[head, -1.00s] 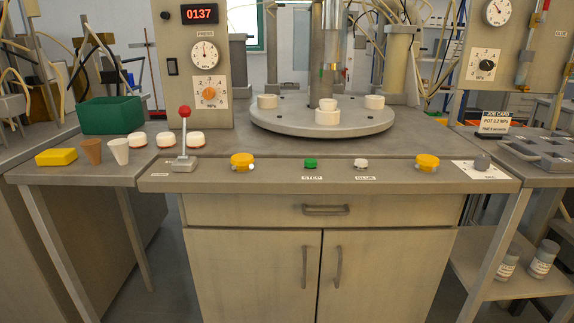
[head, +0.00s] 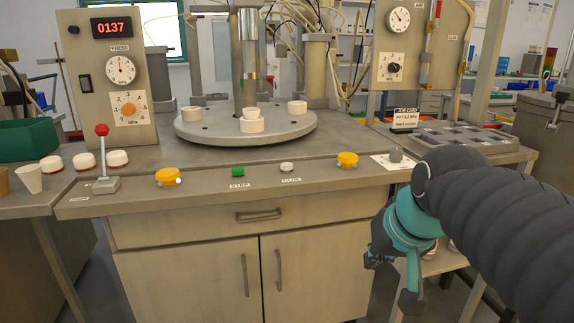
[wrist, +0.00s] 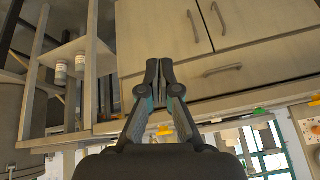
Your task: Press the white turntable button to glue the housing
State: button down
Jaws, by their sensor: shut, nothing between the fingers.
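The white button (head: 287,167) stands on the front control strip, above a label that reads GLUE. The green button (head: 238,172) labelled STEP is to its left. The round grey turntable (head: 245,131) stands behind the strip and carries several white housings (head: 252,121). My arm comes in from the right in the head view. My gripper shows in the wrist view (wrist: 159,66), shut and empty, with the cabinet front beyond it. In the head view its fingertips are hard to make out. It is right of and lower than the white button, apart from it.
Yellow buttons (head: 168,177) and (head: 347,160) flank the green and white ones. A red-knobbed lever (head: 102,130) stands at the strip's left end. Cabinet doors (head: 210,285) fill the front below.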

jog(key=w+a+r+y, duration=0.1)
jog(key=w+a+r, duration=0.2)
jog(key=w+r, duration=0.3)
jog(key=w+a+r+y, duration=0.1)
jog(key=w+a+r, duration=0.25)
jog(key=w, duration=0.45)
notch_tip(320, 180, up, 7)
jog(key=n+y, duration=0.2)
jog(key=y, duration=0.2)
send_over(289, 165)
jog(key=shift+w+r, duration=0.1)
notch_tip(289, 165, down, 9)
jog(key=b, duration=0.5)
jog(key=shift+r, duration=0.1)
jog(key=shift+b, duration=0.3)
jog(key=shift+f, duration=0.45)
